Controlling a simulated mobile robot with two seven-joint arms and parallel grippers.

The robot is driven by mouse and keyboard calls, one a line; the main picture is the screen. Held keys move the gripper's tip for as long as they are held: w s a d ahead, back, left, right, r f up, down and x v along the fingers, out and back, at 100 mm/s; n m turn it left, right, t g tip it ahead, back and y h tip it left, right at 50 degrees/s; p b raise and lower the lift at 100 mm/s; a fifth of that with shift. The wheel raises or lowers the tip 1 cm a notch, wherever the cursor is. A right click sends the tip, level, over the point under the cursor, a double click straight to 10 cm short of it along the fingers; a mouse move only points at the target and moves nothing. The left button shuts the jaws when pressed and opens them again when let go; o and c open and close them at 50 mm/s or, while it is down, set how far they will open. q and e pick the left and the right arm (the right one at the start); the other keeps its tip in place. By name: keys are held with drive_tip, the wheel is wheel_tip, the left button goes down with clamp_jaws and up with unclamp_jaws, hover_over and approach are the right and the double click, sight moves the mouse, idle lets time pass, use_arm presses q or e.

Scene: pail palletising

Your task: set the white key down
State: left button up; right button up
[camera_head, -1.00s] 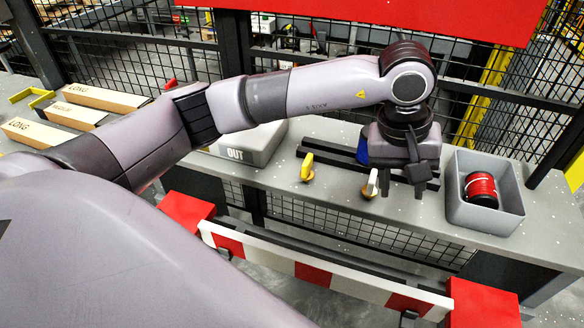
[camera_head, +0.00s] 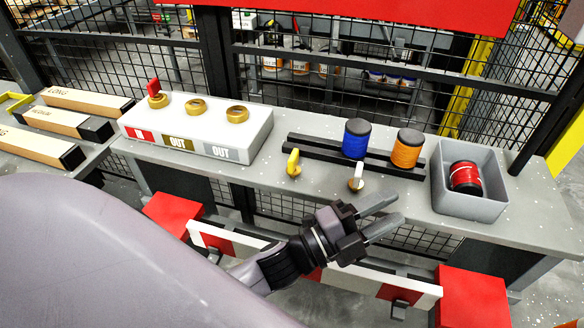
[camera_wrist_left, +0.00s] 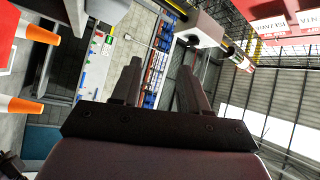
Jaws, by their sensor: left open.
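The white key (camera_head: 359,173) stands upright on the grey bench (camera_head: 325,201), with its brass-coloured base on the bench near the front edge. My left gripper (camera_head: 397,206) is open and empty, in front of and slightly right of the white key and apart from it. In the left wrist view the two fingers (camera_wrist_left: 158,85) are spread with nothing between them, and no key shows there. A yellow key (camera_head: 293,162) stands on the bench to the left of the white one. My right gripper is not in view.
A white box (camera_head: 245,135) with brass sockets and a red key (camera_head: 153,88) stands left. Blue (camera_head: 356,139) and orange (camera_head: 407,149) spools sit on dark rails. A grey bin (camera_head: 470,206) holds a red spool (camera_head: 465,177). A striped barrier (camera_head: 320,272) runs in front.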

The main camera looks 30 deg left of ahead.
use_arm(q)
drive_tip(key=s+a+f+n+g+y, duration=0.3)
drive_tip(key=s+a+f+n+y, duration=0.2)
drive_tip(key=f+n, duration=0.4)
drive_tip(key=s+a+f+n+g+y, duration=0.3)
drive_tip(key=s+a+f+n+y, duration=0.2)
drive_tip(key=f, duration=0.9)
drive_tip(key=s+a+n, duration=0.3)
drive_tip(key=s+n, duration=0.1)
drive_tip(key=shift+n+g, duration=0.3)
drive_tip(key=shift+g, duration=0.1)
wheel_tip(320, 180, up, 5)
drive_tip(key=p, duration=0.5)
